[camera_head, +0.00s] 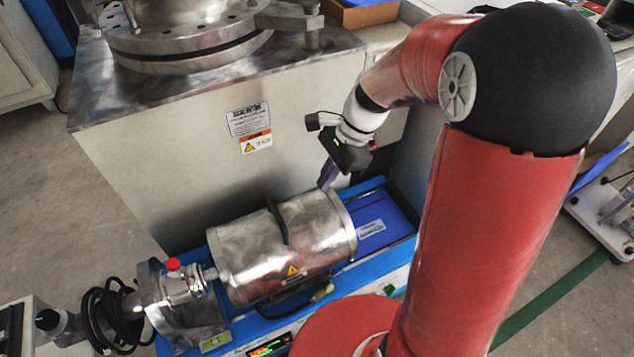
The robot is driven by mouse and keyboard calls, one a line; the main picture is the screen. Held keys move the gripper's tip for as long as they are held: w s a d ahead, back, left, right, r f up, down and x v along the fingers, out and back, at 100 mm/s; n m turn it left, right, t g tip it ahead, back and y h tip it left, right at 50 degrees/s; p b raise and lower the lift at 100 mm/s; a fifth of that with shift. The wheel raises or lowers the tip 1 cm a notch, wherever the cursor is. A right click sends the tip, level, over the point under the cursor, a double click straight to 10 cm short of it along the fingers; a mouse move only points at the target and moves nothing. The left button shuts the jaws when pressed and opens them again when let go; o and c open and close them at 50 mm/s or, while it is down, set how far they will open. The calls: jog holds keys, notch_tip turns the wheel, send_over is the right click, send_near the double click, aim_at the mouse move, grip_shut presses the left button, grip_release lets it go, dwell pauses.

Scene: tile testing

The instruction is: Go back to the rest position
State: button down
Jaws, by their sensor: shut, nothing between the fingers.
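My red arm comes up from the lower right and bends over to the middle of the picture. My gripper (328,174) is shut and holds nothing. It points down just above the right end of a steel cylinder (270,243). I cannot tell whether its fingertips touch the cylinder or are apart from it. The cylinder lies on a blue machine base (387,213) with a dark handle (277,220) across its top. A fitting with a red knob (173,264) is at its left end.
A large steel-topped cabinet (150,160) stands close behind the cylinder and carries a round flanged vessel (190,40). Black coiled cable (100,310) lies at the lower left. A white-based instrument (605,215) stands at the right edge. Grey floor (60,210) is bare at the left.

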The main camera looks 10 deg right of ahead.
jog(key=shift+d+r, duration=0.15)
jog(key=shift+r, duration=0.1)
jog(key=s+d+r+n+t+h, duration=0.2)
jog(key=s+d+r+n+t, duration=0.1)
jog(key=s+r+n, duration=0.2)
jog(key=s+d+r+n+t+h, duration=0.3)
jog(key=s+r+n, duration=0.3)
jog(key=s+n, duration=0.3)
jog(key=shift+s+d+t, duration=0.2)
jog(key=shift+d+t, duration=0.4)
jog(key=shift+d, duration=0.1)
jog(key=shift+r, duration=0.1)
